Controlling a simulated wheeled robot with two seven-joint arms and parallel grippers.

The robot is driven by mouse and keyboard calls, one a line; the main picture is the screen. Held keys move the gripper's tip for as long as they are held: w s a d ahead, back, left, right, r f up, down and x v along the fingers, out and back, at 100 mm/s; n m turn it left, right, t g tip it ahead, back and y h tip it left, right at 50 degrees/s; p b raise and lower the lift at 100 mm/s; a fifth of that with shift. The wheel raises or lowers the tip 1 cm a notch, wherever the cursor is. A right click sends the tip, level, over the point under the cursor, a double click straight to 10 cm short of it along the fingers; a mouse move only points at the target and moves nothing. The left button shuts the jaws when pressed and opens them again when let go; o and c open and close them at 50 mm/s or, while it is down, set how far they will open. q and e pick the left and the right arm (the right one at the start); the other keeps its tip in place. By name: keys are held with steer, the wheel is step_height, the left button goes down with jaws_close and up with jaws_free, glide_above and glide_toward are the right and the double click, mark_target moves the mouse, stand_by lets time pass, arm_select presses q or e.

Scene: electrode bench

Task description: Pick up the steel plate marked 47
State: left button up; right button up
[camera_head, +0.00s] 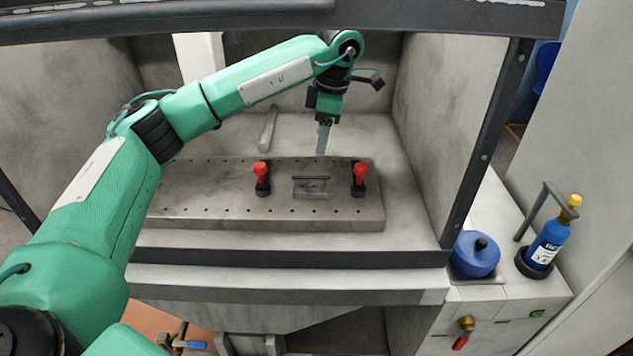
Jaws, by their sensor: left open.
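A small steel plate (310,190) with a dark bar along its top edge is on the perforated metal bench slab (219,190). It sits between two red-handled clamps, one on the left (262,172) and one on the right (359,172). I cannot read any number on it at this size. My left gripper (321,152) hangs with its fingers pointing down, behind and above the plate, near the slab's back edge. It is open with nothing visible in it, and it is apart from the plate. My right gripper is not in view.
The slab lies in a walled hood with a dark post (487,145) at right. A grey tool (268,129) leans near the back wall. A blue lidded pot (475,255) and a blue bottle (546,245) stand outside at right. The slab's left part is clear.

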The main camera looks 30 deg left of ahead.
mark_target(310, 186)
arm_select(q)
steer(key=f, duration=0.6)
steer(key=shift+s+a+f, duration=0.1)
steer(key=shift+s+a, duration=0.3)
steer(key=shift+s+a+f+p, duration=0.15)
steer(key=shift+f+p, duration=0.2)
steer(key=shift+f, duration=0.5)
steer(key=f, duration=0.1)
steer(key=f+p, duration=0.2)
steer(key=f, duration=0.1)
steer(key=shift+s+a, duration=0.4)
steer(key=shift+f, duration=0.45)
steer(key=c, duration=1.2)
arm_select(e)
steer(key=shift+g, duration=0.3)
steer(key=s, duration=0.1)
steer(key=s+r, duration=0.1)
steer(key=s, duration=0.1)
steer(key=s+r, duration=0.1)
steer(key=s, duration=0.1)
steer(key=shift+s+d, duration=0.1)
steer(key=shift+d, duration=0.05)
arm_select(q)
steer(key=shift+o, duration=0.2)
steer(key=shift+w+r, duration=0.1)
steer(key=shift+r, duration=0.05)
